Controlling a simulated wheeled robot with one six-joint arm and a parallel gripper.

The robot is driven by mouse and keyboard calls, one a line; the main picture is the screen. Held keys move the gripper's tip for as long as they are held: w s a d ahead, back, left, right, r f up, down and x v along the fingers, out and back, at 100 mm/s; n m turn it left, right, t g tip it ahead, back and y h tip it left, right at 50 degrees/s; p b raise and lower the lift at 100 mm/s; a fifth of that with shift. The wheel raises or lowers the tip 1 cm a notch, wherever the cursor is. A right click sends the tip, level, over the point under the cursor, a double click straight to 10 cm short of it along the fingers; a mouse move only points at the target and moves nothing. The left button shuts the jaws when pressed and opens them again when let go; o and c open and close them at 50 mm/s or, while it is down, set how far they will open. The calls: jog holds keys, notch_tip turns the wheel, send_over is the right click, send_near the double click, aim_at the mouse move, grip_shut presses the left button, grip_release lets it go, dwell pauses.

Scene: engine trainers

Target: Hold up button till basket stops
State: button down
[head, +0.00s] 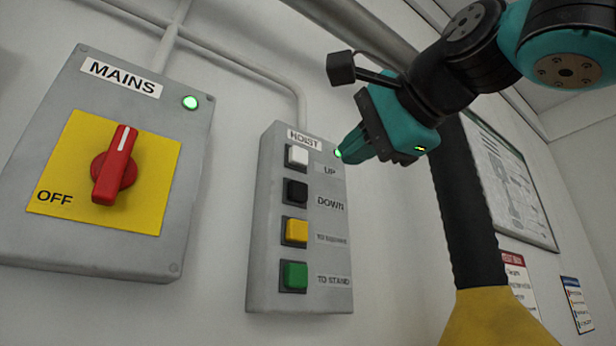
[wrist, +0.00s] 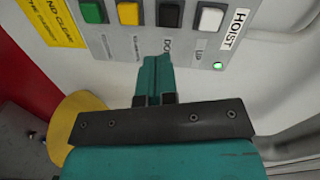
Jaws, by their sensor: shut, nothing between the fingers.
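The grey HOIST panel (head: 262,260) is on the wall in the head view. Its white UP button (head: 297,156) is at the top, and the button also shows at the upper right of the wrist view (wrist: 211,19). My teal gripper (head: 345,157) is shut and empty, right of the UP button in the head view. In the wrist view its closed fingertips (wrist: 154,60) point towards the panel, nearer the black DOWN button (wrist: 170,13) than UP. The tips look apart from every button. No basket is in view.
Below UP are the DOWN (head: 297,192), yellow (head: 297,231) and green TO STAND (head: 295,276) buttons. A grey MAINS box (head: 190,150) with a red switch (head: 114,166) and lit green lamp (head: 190,102) is left. A small green lamp (wrist: 218,66) lights the HOIST panel's edge.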

aim_at(299, 155)
notch_tip(299, 155, up, 6)
jog(key=s+d+m+t, duration=0.1)
jog(key=m, duration=0.1)
jog(key=shift+s+d+r+y+p, duration=0.25)
jog(key=shift+s+d+y+p, duration=0.05)
jog(key=shift+s+y, duration=0.1)
jog(key=shift+w, duration=0.1)
jog(key=p+x, duration=0.3)
jog(key=x, duration=0.3)
jog(key=p+x, duration=0.3)
jog(key=x, duration=0.3)
jog(key=shift+w+a+r, duration=0.2)
jog(key=shift+w+a, duration=0.05)
jog(key=shift+w, duration=0.05)
jog(key=shift+w+a+f+p, duration=0.15)
jog(key=shift+w+a+p, duration=0.15)
jog(key=shift+w+p, duration=0.15)
